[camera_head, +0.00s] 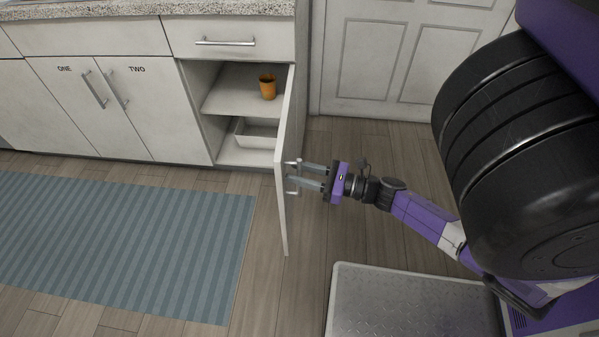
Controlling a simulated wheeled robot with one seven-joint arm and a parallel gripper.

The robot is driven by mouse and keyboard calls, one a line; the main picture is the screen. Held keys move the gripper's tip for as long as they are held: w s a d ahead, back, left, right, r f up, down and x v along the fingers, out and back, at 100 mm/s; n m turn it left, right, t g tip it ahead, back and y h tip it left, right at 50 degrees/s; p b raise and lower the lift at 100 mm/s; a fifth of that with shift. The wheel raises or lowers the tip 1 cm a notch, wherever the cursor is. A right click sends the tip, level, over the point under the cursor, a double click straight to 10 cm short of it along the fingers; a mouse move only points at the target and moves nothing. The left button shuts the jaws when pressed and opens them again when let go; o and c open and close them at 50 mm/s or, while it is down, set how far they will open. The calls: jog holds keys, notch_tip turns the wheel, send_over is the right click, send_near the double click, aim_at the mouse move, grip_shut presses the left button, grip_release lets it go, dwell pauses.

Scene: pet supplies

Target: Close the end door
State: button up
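The end door (286,130) of the lower cabinet stands wide open and sticks out toward me, seen almost edge-on. Its metal handle (292,190) is on the right-hand face, near the free edge. My gripper (305,176) is at that face, with its two fingers apart and pointing left at the handle. I cannot tell whether the fingertips touch the handle or the door. The open cabinet (228,110) shows a shelf with an orange cup (268,86) on it and a white tray (257,132) at the bottom.
Closed cabinet doors marked ONE (64,100) and TWO (140,110) are to the left, with a closed drawer (232,38) above the opening. A striped blue rug (120,240) lies on the floor. A white panelled door (400,60) stands behind.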

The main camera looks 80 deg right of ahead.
grip_shut()
dwell(1.3)
